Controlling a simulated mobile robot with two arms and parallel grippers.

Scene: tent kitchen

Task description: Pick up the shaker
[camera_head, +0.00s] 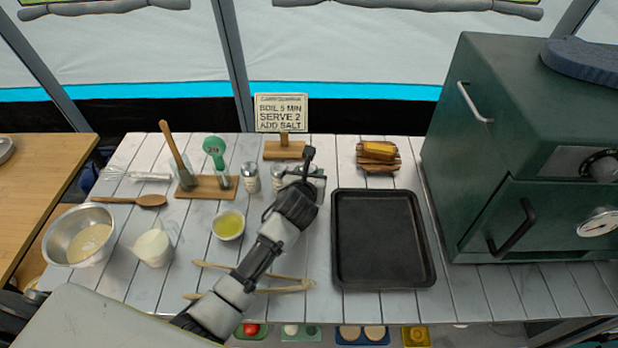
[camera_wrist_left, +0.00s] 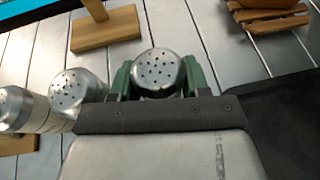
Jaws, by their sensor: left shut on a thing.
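My left gripper (camera_head: 305,174) reaches over the white slatted table to the back row of shakers. In the left wrist view its green fingers stand on either side of a metal shaker with a perforated top (camera_wrist_left: 158,70), and the gripper is shut on it. The shaker looks upright; I cannot tell whether its base touches the table. Its lower part is hidden by the gripper. Two similar shakers stand to its left: the nearer one (camera_wrist_left: 76,90) and the farther one (camera_wrist_left: 20,108). The farther one also shows in the head view (camera_head: 250,177). My right gripper is not in view.
A sign on a wooden base (camera_head: 284,151) stands behind the shakers. A black baking tray (camera_head: 341,277) lies to the right, beside a green oven (camera_head: 462,130). Left are a bowl of yellow liquid (camera_head: 228,225) and a wooden utensil holder (camera_head: 206,187). Wooden tongs (camera_head: 290,287) lie under my arm.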

